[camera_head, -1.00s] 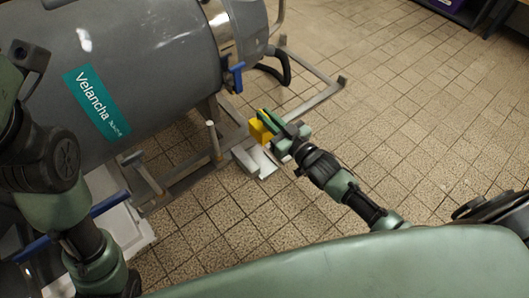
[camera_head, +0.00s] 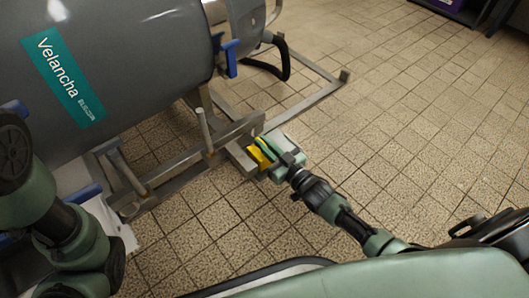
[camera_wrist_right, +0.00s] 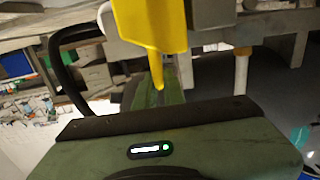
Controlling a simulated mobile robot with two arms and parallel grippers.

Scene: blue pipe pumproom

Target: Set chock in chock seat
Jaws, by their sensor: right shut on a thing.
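The yellow chock (camera_head: 259,157) is in my right gripper (camera_head: 266,153), low beside the grey skid frame of the big tank. In the right wrist view the chock (camera_wrist_right: 150,25) hangs large at the top centre, with the green finger (camera_wrist_right: 158,92) below it. A short grey metal block (camera_head: 239,159) juts from the frame just left of the chock; it may be the chock seat, but I cannot tell for sure. I cannot tell whether chock and block touch. My left arm shows at the left edge; its gripper is out of view.
The grey tank (camera_head: 120,60) with a teal label fills the upper left. Its skid frame (camera_head: 310,105) reaches right along the floor. A black hose (camera_head: 283,65) loops at the tank's end. The tiled floor (camera_head: 420,130) to the right is clear.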

